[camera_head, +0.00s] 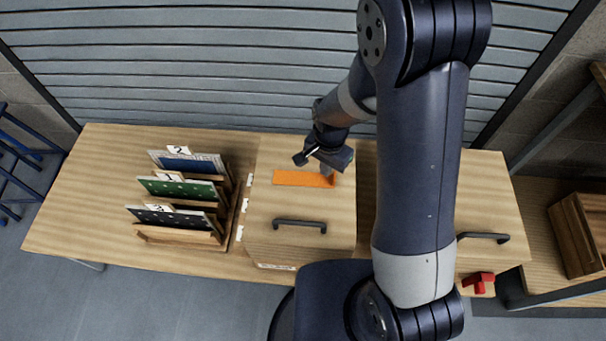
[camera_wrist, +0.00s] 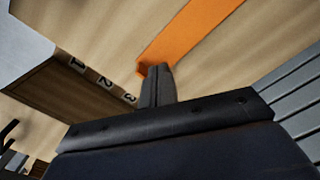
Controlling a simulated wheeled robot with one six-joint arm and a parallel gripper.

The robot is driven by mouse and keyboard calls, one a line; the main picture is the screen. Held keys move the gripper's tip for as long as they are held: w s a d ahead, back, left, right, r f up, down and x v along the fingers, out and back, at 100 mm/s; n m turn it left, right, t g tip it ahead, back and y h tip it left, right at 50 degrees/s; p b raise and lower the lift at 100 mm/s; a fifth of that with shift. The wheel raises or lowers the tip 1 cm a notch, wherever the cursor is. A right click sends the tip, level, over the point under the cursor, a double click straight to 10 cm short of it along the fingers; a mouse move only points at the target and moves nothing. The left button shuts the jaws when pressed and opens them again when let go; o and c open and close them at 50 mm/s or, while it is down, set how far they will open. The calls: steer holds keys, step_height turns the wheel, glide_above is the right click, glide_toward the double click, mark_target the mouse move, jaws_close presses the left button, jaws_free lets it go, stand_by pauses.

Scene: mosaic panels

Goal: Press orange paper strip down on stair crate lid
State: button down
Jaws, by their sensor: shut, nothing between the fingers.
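The orange paper strip (camera_head: 300,179) lies on the wooden crate lid (camera_head: 268,207), crosswise in the head view. My gripper (camera_head: 327,172) is shut and empty, pointing down at the strip's right end. In the wrist view the shut fingertips (camera_wrist: 158,72) overlap one end of the orange strip (camera_wrist: 190,35), which runs away to the upper right. Whether the tips touch the paper or hover just above it, I cannot tell. The part of the strip behind the fingers is hidden.
A dark handle (camera_head: 299,222) stands on the lid in front of the strip. A wooden rack (camera_head: 180,236) with numbered mosaic panels stands at the left. A second handle (camera_head: 484,237) and a red object (camera_head: 478,283) are at the right. The table's left end is clear.

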mark_target(324, 180)
step_height(324, 180, up, 5)
steer(key=p, duration=0.2)
steer(key=shift+f+p, duration=0.15)
steer(key=shift+p, duration=0.25)
steer(key=shift+f, duration=0.1)
step_height(324, 180, down, 8)
steer(key=b, duration=0.5)
steer(key=shift+b, duration=0.4)
